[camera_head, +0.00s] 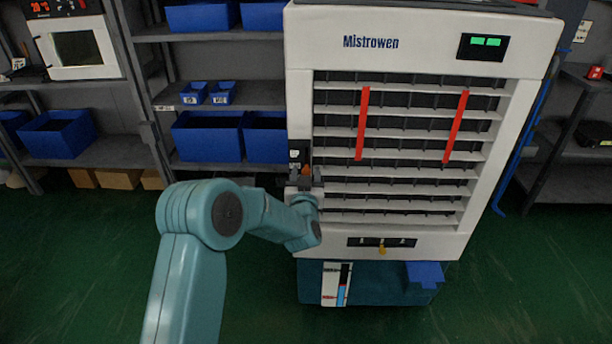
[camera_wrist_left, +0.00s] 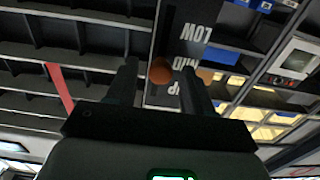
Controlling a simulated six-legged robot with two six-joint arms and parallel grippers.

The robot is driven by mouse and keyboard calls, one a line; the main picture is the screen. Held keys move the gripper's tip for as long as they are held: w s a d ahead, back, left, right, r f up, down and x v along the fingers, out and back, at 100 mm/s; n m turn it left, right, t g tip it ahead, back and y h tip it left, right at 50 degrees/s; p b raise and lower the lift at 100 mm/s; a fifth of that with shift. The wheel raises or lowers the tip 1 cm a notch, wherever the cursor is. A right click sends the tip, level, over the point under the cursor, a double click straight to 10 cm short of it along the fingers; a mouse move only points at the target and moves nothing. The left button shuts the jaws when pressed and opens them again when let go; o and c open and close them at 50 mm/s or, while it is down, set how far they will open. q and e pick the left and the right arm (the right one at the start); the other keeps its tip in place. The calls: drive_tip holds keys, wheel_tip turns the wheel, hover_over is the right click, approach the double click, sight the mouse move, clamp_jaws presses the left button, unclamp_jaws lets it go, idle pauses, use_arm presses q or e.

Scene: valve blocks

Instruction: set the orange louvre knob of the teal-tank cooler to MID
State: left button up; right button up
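The teal-tank cooler (camera_head: 420,165) is a white unit with a slatted front and a teal tank (camera_head: 385,287) at its base. Its orange louvre knob (camera_head: 306,171) is at the left edge of the front, mostly hidden by my gripper. In the left wrist view the round knob (camera_wrist_left: 160,72) sits beside a black label strip reading LOW, MID and UP, upside down. It is beside MID, slightly toward UP. My left gripper (camera_head: 305,180) is at the knob; in the wrist view its fingers (camera_wrist_left: 158,75) are apart, one on each side, with gaps visible. My right gripper is not in view.
Two red strips (camera_head: 363,124) hang on the slats. A small yellow knob (camera_head: 382,250) is on the lower panel. Shelves with blue bins (camera_head: 208,138) stand behind to the left, and another shelf (camera_head: 570,185) to the right. The green floor in front is clear.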

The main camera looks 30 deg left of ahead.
use_arm(q)
drive_tip(key=b+v, duration=0.1)
drive_tip(key=v, duration=1.5)
drive_tip(key=shift+d, duration=0.2)
drive_tip(key=shift+s, duration=0.1)
